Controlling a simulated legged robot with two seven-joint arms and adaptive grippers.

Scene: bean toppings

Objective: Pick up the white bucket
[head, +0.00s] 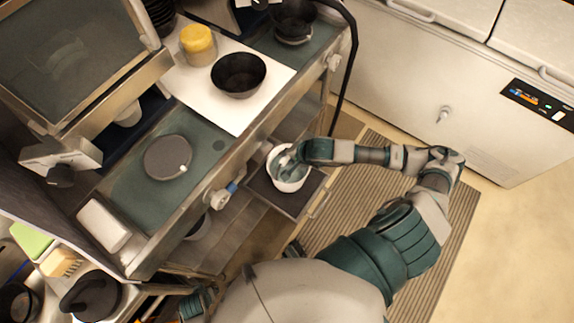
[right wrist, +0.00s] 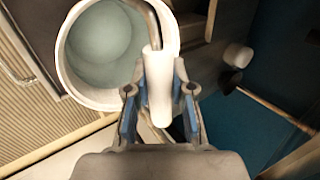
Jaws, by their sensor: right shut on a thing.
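The white bucket (head: 290,186) is on or just above a dark pull-out shelf (head: 315,187) below the counter. I cannot tell whether it touches the shelf. In the right wrist view the round, open bucket (right wrist: 98,42) is at upper left, with a bent metal handle and a white grip (right wrist: 158,98). My right gripper (head: 288,160) is over the bucket. In the right wrist view its fingers (right wrist: 160,78) are shut around the white grip. The bucket's underside is hidden.
The counter (head: 135,200) carries a black bowl (head: 238,75), a yellow-topped container (head: 197,44) and a round grey lid (head: 168,157). Its metal edge runs close beside the bucket. A ribbed mat (head: 440,245) lies on the floor to the right, before a white cabinet (head: 400,90).

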